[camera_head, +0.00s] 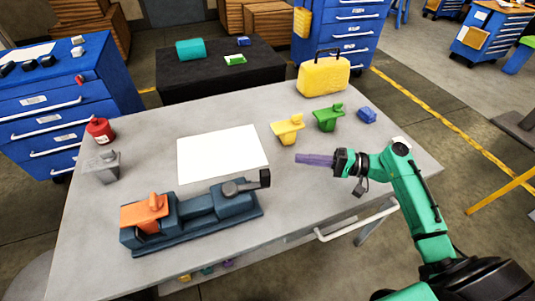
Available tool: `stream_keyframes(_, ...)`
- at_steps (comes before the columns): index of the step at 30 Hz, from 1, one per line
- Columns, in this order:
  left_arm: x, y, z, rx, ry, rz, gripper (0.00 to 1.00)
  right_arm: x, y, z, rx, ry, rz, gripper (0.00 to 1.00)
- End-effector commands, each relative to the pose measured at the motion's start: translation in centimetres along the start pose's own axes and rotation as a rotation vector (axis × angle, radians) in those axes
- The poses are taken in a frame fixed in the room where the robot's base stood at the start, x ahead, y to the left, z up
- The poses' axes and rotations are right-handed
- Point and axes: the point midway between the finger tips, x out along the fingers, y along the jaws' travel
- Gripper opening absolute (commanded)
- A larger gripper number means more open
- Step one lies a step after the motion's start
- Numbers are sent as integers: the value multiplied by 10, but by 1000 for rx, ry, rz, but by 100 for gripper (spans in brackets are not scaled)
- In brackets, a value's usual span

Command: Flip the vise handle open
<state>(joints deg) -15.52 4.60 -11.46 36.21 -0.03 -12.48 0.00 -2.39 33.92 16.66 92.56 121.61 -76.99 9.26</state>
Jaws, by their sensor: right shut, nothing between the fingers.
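A dark blue vise (200,208) lies on the grey table, long side running left to right. An orange block (145,212) sits at its left end. A dark grey handle (243,186) lies low along the top of its right end, with an upright black end piece at the tip. My right gripper (299,159) has purple fingers, shut and empty. It is up and to the right of the handle, apart from it, with its fingers pointing left. My left gripper is not in view.
A white sheet (222,152) lies behind the vise. Yellow (288,129), green (328,117) and blue (367,115) parts and a yellow case (323,77) stand at the back right. A red can (100,130) and grey block (102,167) stand at the left.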

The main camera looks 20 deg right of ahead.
Motion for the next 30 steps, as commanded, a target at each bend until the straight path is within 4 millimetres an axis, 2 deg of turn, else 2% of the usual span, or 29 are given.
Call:
stream_keyframes(6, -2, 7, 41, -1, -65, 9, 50, 1, 0, 0, 0, 0, 1, 0)
stream_keyframes(8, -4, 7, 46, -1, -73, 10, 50, 4, -1, 0, 0, 0, 1, 0)
stream_keyframes(11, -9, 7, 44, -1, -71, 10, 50, 16, -2, 0, -1, -1, 0, 0)
stream_keyframes(18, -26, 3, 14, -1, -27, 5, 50, 66, -4, 0, 0, -1, -1, 0)
stream_keyframes(23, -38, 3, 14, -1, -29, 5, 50, 101, -4, 0, 0, 0, 0, 0)
stream_keyframes(25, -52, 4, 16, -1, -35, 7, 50, 96, -5, 14, 3, 0, 7, 0)
stream_keyframes(30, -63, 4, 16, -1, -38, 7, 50, 88, -2, 34, 2, 1, 4, 0)
